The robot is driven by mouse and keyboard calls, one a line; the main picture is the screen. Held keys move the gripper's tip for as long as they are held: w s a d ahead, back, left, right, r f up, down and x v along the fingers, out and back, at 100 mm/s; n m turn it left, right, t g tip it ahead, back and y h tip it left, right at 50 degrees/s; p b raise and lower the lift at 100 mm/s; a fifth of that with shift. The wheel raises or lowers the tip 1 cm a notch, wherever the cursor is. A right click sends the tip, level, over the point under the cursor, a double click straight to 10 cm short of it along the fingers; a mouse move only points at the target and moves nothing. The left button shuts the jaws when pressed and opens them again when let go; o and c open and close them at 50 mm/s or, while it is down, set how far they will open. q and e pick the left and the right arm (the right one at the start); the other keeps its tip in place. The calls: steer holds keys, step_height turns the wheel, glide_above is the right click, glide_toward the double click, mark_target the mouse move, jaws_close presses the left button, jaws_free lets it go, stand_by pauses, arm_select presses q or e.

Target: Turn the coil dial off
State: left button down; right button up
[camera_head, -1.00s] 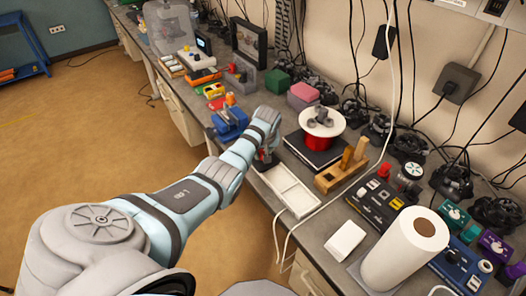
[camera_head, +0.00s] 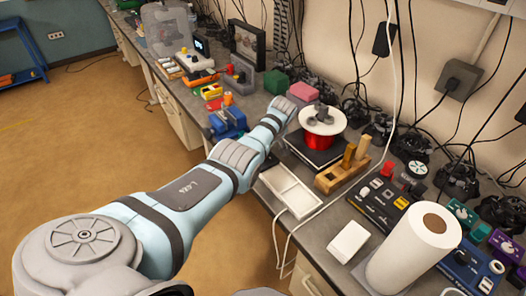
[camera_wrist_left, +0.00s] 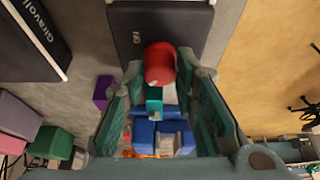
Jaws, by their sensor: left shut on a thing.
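A red round knob (camera_wrist_left: 160,64), which looks like the coil dial, sits beside a dark box (camera_wrist_left: 128,28) in the left wrist view. My left gripper (camera_wrist_left: 160,76) has its fingers on both sides of the knob and is shut on it. No pointer or setting mark can be read. In the head view my left gripper (camera_head: 268,163) hangs low at the bench edge, mostly hidden by my arm, and the knob is hidden. A red coil with white discs (camera_head: 321,124) stands just to its right. My right gripper is not in view.
A blue vise (camera_head: 228,122) stands left of my wrist. A white tray (camera_head: 290,190), a wooden block holder (camera_head: 340,177), a dark control panel (camera_head: 380,203) and a paper roll (camera_head: 410,250) line the bench to the right. White cables hang over the front edge.

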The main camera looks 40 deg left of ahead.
arm_select(q)
steer(key=c, duration=1.3)
jaws_free()
steer(key=shift+r, duration=0.1)
steer(key=v, duration=1.1)
steer(key=shift+s+d+r, duration=0.1)
steer(key=shift+d+r, duration=0.05)
steer(key=shift+r, duration=0.25)
steer(key=shift+f, duration=0.1)
